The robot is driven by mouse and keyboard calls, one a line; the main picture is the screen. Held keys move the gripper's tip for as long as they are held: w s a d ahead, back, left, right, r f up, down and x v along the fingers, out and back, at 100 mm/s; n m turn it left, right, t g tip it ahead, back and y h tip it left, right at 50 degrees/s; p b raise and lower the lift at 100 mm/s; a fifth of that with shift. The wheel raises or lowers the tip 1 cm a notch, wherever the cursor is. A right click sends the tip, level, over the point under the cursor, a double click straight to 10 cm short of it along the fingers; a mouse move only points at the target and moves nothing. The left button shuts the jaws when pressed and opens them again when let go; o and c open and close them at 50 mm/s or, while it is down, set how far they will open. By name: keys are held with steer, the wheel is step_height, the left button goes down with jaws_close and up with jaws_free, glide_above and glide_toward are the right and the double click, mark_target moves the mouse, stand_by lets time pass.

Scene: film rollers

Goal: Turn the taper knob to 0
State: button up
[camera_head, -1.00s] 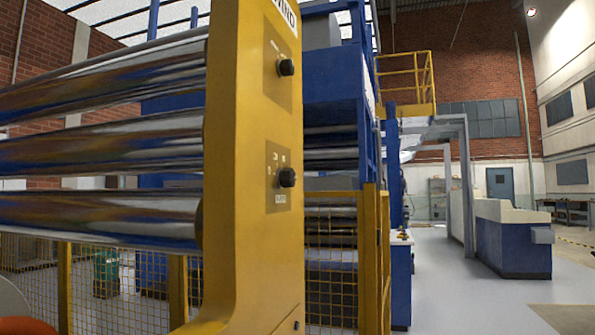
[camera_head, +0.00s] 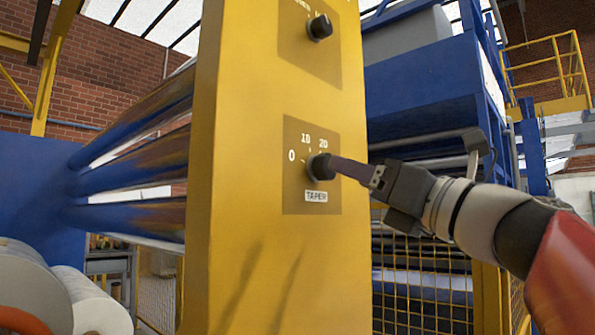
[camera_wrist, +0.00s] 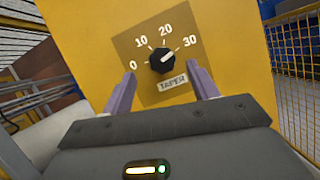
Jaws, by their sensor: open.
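The taper knob (camera_head: 321,167) is a black round knob on a brown plate marked TAPER, on the yellow panel. In the wrist view the knob (camera_wrist: 162,60) is ringed by the marks 0, 10, 20 and 30. Its pale pointer line seems to face up and right, toward 30. My gripper (camera_head: 338,168) comes from the right in the head view, its finger ends close to the knob. In the wrist view my gripper (camera_wrist: 161,73) is open, with one purple finger on each side of the knob and gaps between. No contact shows.
A second black knob (camera_head: 320,27) sits higher on the same yellow panel (camera_head: 255,200). Long rollers (camera_head: 135,150) lie left of the panel. Yellow mesh fencing (camera_head: 425,290) and a blue machine frame (camera_head: 425,85) stand behind my arm on the right.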

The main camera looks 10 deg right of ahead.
mark_target(325, 167)
steer(key=x, duration=0.5)
steer(key=shift+w+p, duration=0.1)
steer(key=shift+p, duration=0.2)
steer(key=shift+f, duration=0.1)
steer(key=c, duration=1)
